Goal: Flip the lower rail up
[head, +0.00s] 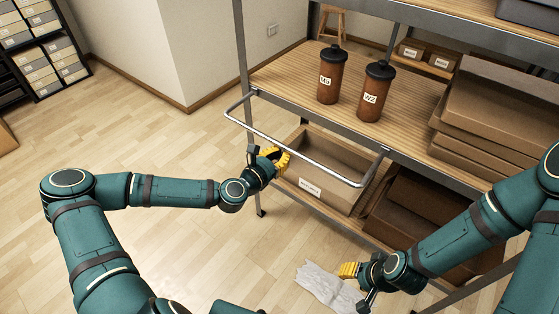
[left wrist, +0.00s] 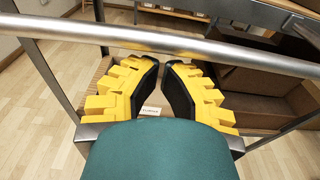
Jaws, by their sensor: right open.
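The rail (head: 312,160), a bright metal bar with bent ends, sticks out from the front of the shelf roughly level with the wooden deck. In the left wrist view the rail (left wrist: 160,42) crosses the top of the picture, just beyond my fingertips. My left gripper (head: 277,157) is just below the rail's long bar; whether it touches the bar I cannot tell. In the left wrist view its yellow fingers (left wrist: 163,66) have a narrow gap between them and nothing held. My right gripper (head: 352,283) is open and empty, low by the lower shelf.
Two brown bottles with black lids, one left (head: 331,75) and one right (head: 374,92), stand on the deck (head: 285,80) behind the rail. Cardboard boxes (head: 490,110) are stacked at right. An open carton (head: 335,165) sits below.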

